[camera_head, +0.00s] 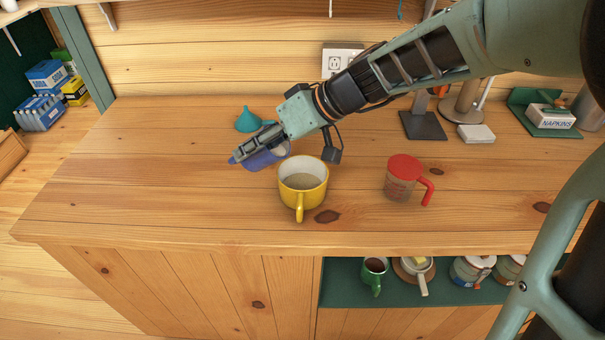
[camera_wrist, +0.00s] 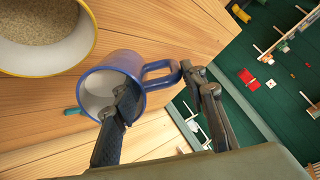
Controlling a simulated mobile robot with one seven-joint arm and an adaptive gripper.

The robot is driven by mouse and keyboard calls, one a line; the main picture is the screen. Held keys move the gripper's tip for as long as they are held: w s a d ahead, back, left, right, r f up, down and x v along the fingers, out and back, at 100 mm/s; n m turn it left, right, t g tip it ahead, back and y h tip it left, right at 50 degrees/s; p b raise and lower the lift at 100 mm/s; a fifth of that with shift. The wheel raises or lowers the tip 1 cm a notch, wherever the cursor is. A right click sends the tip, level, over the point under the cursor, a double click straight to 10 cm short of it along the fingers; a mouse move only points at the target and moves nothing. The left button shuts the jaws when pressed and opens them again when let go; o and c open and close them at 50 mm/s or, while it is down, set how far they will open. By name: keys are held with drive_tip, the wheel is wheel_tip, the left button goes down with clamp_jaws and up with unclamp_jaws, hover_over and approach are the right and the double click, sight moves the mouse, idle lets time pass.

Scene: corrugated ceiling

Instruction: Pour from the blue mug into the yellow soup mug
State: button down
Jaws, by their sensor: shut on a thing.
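The blue mug (camera_head: 262,160) is partly hidden behind my gripper (camera_head: 242,154) in the head view. In the wrist view the blue mug (camera_wrist: 130,68) shows its pale inside and its handle, with one finger across its mouth and the other by the handle. My gripper (camera_wrist: 158,82) is shut on the blue mug. I cannot tell whether the mug is clear of the counter, and I see no contents in the part of its inside that shows. The yellow soup mug (camera_head: 302,197) stands upright just right and in front, holding pale grainy stuff; its rim shows in the wrist view (camera_wrist: 88,55).
A red-lidded measuring cup (camera_head: 404,178) stands to the right on the wooden counter (camera_head: 150,190). A teal funnel (camera_head: 247,121) is behind my gripper. A dark stand (camera_head: 423,126) and a napkin box (camera_head: 552,117) are at the back right. The counter's left part is clear.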

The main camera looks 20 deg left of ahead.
drive_tip(key=shift+d+f+y+b, duration=0.35)
drive_tip(key=shift+y+b, duration=0.35)
drive_tip(key=shift+b, duration=0.8)
drive_tip(key=shift+d+r+y+b, duration=0.3)
drive_tip(key=shift+d+y+b, duration=0.15)
drive_tip(key=shift+y+b, duration=0.35)
drive_tip(key=shift+d+r+y+b, duration=0.35)
drive_tip(key=shift+y+b, duration=0.3)
drive_tip(key=shift+y, duration=0.25)
idle(0.5)
drive_tip(key=shift+d+f+b, duration=0.2)
drive_tip(key=shift+f+b, duration=0.05)
drive_tip(key=shift+b, duration=0.45)
drive_tip(key=shift+d+f+y+b, duration=0.25)
drive_tip(key=shift+d+y+b, duration=0.25)
drive_tip(key=shift+b, duration=0.8)
drive_tip(key=shift+d+f+y+b, duration=0.25)
drive_tip(key=shift+d+y+b, duration=0.2)
drive_tip(key=shift+b, duration=0.85)
drive_tip(key=shift+s+d+r+y+b, duration=0.1)
drive_tip(key=shift+d+y+b, duration=1.05)
drive_tip(key=shift+b, duration=2.95)
